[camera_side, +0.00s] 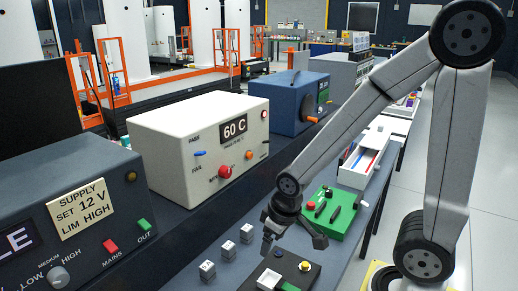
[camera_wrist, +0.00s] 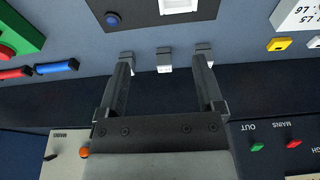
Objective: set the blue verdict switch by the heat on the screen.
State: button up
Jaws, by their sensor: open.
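The cream tester box (camera_side: 165,135) stands on the dark bench shelf in the side view. Its screen (camera_side: 234,128) reads 60 C. The small blue verdict switch (camera_side: 200,153) is on its front, between the words PASS above and FAIL below; which way it is set is too small to tell. A red knob (camera_side: 225,172) sits right of it. My gripper (camera_side: 293,240) is open and empty, over the bench in front of the box, apart from the switch. In the wrist view my gripper (camera_wrist: 166,58) shows two spread fingers; the blue switch is out of that view.
Small white blocks (camera_side: 228,249) stand in a row on the bench, close to my fingers. A green board (camera_side: 340,222) and a black board with a yellow button (camera_side: 305,266) lie nearby. A grey supply unit (camera_side: 110,190) stands left, a blue machine (camera_side: 275,98) behind.

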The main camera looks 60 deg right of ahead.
jog(key=shift+w+r, duration=0.2)
jog(key=c, duration=0.9)
jog(key=shift+w+r, duration=0.2)
jog(key=shift+w, duration=0.1)
grip_shut()
jog(key=w+r, duration=0.5)
jog(key=r, duration=0.4)
jog(key=w+r+t, duration=0.1)
jog(key=w+r, duration=0.4)
jog(key=r, duration=0.4)
jog(key=w+r+t, duration=0.1)
jog(key=w+r, duration=0.3)
jog(key=r, duration=0.5)
jog(key=shift+w+d+r, duration=0.15)
jog(key=shift+w+d, duration=0.1)
jog(key=shift+w, duration=0.15)
